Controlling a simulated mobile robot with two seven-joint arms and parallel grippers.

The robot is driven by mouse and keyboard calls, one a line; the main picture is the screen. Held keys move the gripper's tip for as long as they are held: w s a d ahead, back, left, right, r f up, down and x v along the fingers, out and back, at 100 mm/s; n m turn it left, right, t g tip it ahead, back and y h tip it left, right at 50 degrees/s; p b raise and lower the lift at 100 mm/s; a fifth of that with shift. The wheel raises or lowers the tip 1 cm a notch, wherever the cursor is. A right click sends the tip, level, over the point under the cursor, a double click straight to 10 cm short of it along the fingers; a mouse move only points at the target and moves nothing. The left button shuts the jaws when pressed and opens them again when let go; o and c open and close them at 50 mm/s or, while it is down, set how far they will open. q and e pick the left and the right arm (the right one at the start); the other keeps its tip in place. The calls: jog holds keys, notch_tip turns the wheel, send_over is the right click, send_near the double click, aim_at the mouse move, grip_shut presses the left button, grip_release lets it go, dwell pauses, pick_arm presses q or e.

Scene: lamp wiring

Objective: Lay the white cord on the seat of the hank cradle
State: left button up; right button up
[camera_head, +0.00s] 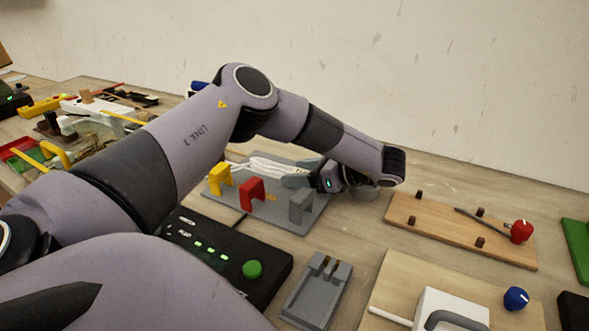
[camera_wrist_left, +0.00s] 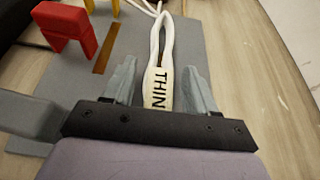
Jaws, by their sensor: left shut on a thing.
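The white cord (camera_head: 265,166) is a looped hank, with a band lettered "THIN" in the left wrist view (camera_wrist_left: 160,88). My left gripper (camera_head: 296,180) is shut on it; its two grey fingers (camera_wrist_left: 158,78) stand on either side of the band. The cord lies over or just above a grey plate (camera_head: 275,219); I cannot tell if it touches. The plate carries a yellow arch (camera_head: 220,176), a red arch (camera_head: 252,192) and a grey arch (camera_head: 301,206). I cannot tell surely which part is the hank cradle's seat. My right gripper is out of view.
A black box with a green button (camera_head: 252,269) and a grey slotted block (camera_head: 317,292) stand in front of the plate. Tools and trays crowd the left. My left arm hides much of the middle.

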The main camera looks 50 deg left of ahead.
pick_arm(q)
notch_tip(320, 180, up, 20)
jog(key=p, duration=0.2)
dwell(0.4)
